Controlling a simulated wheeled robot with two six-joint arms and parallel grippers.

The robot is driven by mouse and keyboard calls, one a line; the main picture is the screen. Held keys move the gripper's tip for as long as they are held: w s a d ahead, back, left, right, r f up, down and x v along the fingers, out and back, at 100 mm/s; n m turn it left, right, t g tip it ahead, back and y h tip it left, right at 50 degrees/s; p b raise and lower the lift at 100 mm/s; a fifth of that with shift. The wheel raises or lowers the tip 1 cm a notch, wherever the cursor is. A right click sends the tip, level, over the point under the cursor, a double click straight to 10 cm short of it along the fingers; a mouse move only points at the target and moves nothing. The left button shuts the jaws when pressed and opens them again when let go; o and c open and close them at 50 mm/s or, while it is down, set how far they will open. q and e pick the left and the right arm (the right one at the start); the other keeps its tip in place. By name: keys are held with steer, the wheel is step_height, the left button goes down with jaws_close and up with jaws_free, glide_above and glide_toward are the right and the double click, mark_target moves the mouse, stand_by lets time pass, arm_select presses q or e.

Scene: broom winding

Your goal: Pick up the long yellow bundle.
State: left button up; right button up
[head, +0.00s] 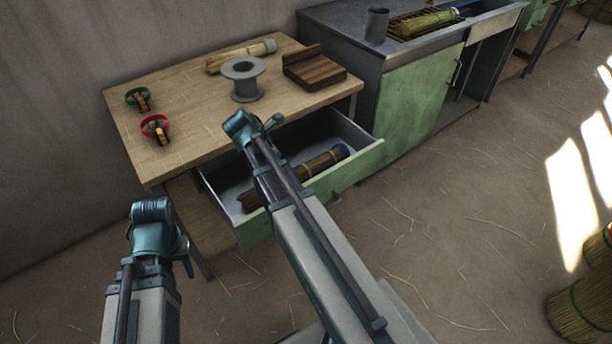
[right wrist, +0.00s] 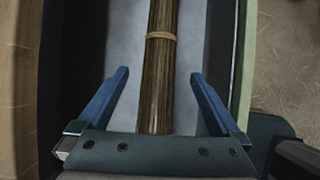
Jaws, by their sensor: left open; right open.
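A long straw bundle (head: 322,162) lies in the open drawer (head: 368,150), brownish yellow with bands and a dark blue end. My right arm hides its middle in the head view. In the right wrist view the bundle (right wrist: 160,75) has a tan tie and runs between the spread blue fingers of my open right gripper (right wrist: 160,74); neither finger visibly touches it. A paler yellow bundle (head: 235,57) lies at the back of the table. A yellow-green bundle (head: 425,21) lies on the counter rack. My left gripper (head: 187,258) is open, left of the drawer, partly hidden by its arm.
The wooden table (head: 195,130) holds a grey spool (head: 243,80), a brown wooden block (head: 315,70), and a green ring (head: 136,95) and red ring (head: 155,124) with small pieces. Brooms (head: 580,315) stand at the lower right.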

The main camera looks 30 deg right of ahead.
mark_target(299, 175)
steer(key=b+x, duration=0.3)
steer(key=x, duration=0.2)
steer(key=shift+a+f, duration=0.1)
steer(key=shift+a, duration=0.05)
steer(key=shift+d+f+b, duration=0.2)
steer(key=shift+f+b, duration=0.15)
steer(key=shift+b, duration=0.2)
steer(key=shift+d, duration=0.2)
steer(key=b+x, duration=0.4)
steer(key=x, duration=0.1)
steer(key=shift+d+f, duration=0.1)
steer(key=shift+d, duration=0.05)
jaws_close()
